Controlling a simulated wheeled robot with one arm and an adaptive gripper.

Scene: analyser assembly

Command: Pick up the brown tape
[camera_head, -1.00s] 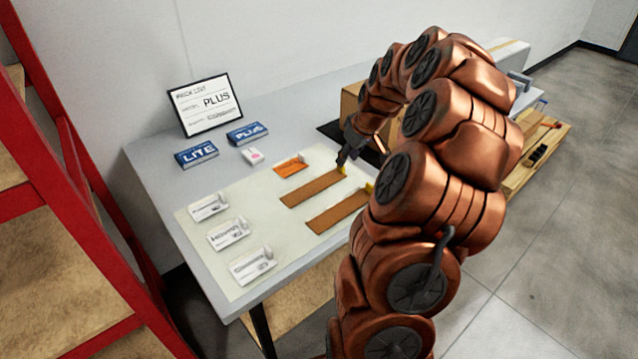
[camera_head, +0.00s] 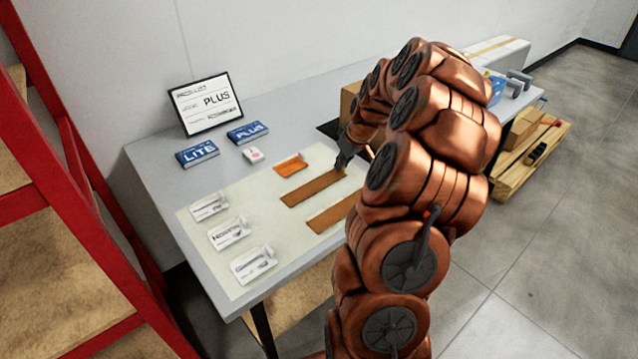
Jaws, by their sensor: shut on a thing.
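Two long brown tape strips lie on the pale mat (camera_head: 215,277) on the table. The upper brown strip (camera_head: 311,188) lies behind the lower brown strip (camera_head: 330,215). My gripper (camera_head: 342,168) is at the right end of the upper strip, shut on that end. The fingers are small and dark here, and they mostly cover the yellow bit at the strip's end. The strip looks flat on the mat. My arm hides the right end of the lower strip.
An orange piece (camera_head: 291,165) lies just behind the upper strip. Several white labelled pieces stand along the mat's left side. LITE (camera_head: 197,153) and PLUS (camera_head: 247,132) boxes and a framed pick list (camera_head: 205,104) are at the back. A red rack (camera_head: 75,190) stands left.

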